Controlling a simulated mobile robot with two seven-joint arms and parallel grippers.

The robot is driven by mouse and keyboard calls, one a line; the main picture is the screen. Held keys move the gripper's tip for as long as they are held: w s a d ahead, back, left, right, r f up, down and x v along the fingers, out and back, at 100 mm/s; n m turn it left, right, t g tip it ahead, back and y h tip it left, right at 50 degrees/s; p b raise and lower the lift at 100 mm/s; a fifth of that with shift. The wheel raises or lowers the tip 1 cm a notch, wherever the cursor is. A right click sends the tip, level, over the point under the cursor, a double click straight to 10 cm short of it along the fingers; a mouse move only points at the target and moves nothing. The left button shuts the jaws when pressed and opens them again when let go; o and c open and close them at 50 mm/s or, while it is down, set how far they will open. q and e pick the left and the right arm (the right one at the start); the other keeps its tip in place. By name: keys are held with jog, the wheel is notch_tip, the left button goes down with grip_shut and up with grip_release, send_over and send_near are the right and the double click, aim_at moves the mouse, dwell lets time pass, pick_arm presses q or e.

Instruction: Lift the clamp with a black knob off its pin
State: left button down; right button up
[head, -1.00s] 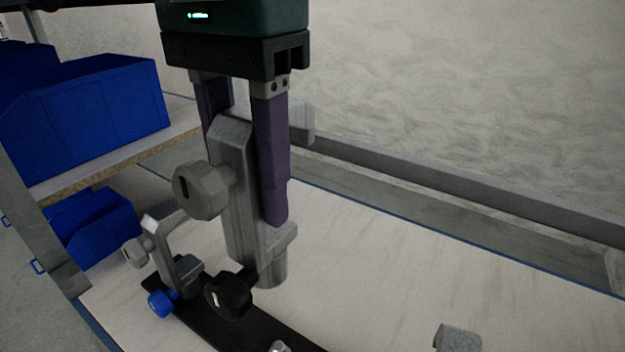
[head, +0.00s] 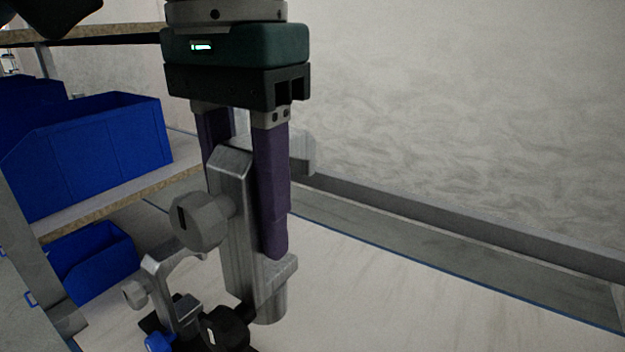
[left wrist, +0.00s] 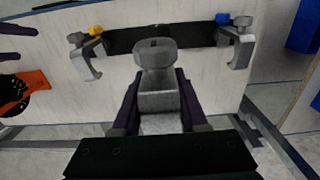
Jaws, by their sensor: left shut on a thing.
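The clamp (head: 237,240) is a grey upright body with a large grey knob (head: 200,220) and, low down, a black knob (head: 226,328). My left gripper (head: 245,245) points down and is shut on its body, one purple finger on each side. The wrist view also shows the held clamp (left wrist: 156,90) between the fingers. Its lower end is close to the black bar (left wrist: 185,35); the pin is hidden, so I cannot tell whether it is still on it. My right gripper (left wrist: 27,43) shows two separated purple fingers at the left edge of the wrist view.
Blue bins (head: 110,140) fill the shelf at left. An orange-and-black thing (left wrist: 30,88) lies at left. The pale tabletop (head: 400,310) is clear at right.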

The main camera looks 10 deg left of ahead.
aim_at(257, 275)
pick_arm(q)
jog(key=shift+f+b, duration=0.7)
jog(key=shift+f, duration=2.45)
notch_tip(257, 275, down, 8)
jog(key=b, duration=0.2)
jog(key=shift+r, duration=0.15)
jog(key=shift+r, duration=0.1)
